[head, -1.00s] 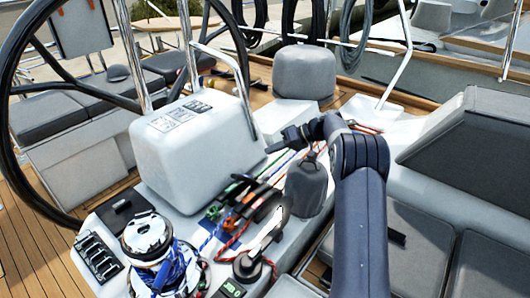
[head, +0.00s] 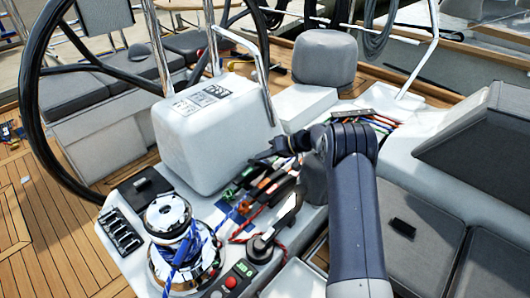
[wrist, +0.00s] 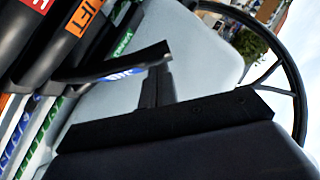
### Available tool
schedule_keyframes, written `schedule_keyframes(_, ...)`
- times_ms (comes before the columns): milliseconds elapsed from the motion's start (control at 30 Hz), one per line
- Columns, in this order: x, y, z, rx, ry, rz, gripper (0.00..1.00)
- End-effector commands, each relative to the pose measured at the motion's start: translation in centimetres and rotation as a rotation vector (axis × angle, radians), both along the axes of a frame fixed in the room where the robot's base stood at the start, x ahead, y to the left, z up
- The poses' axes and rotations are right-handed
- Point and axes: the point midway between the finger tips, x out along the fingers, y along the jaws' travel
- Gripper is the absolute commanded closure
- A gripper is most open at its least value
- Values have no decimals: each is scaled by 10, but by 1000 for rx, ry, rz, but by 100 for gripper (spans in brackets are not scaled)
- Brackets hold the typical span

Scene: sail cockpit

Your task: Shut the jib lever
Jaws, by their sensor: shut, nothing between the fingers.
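A bank of black levers (head: 262,192) with coloured labels stands beside the white pod. In the wrist view, red- and orange-labelled levers (wrist: 70,38) lie side by side at the upper left. A separate black lever (wrist: 105,72) with a blue and white label sticks out away from them; its text is too small to read surely, but it may be the jib lever. My gripper (head: 268,154) is over the far end of the bank, close to the pod. In the wrist view its shut, empty fingers (wrist: 158,80) reach that lever's end; contact is unclear.
The white pod (head: 215,130) stands left of my gripper, with a steering wheel (head: 40,95) beyond. A winch (head: 180,240) and a winch handle (head: 275,228) are in front. Coloured ropes (head: 375,122) run behind my arm. Grey cushions (head: 425,235) lie to the right.

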Motion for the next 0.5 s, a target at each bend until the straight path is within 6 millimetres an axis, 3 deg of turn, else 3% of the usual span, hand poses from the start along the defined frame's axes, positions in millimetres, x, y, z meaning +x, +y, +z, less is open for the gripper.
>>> schedule_keyframes(500, -5, 6, -8, -40, -40, 0, 100)
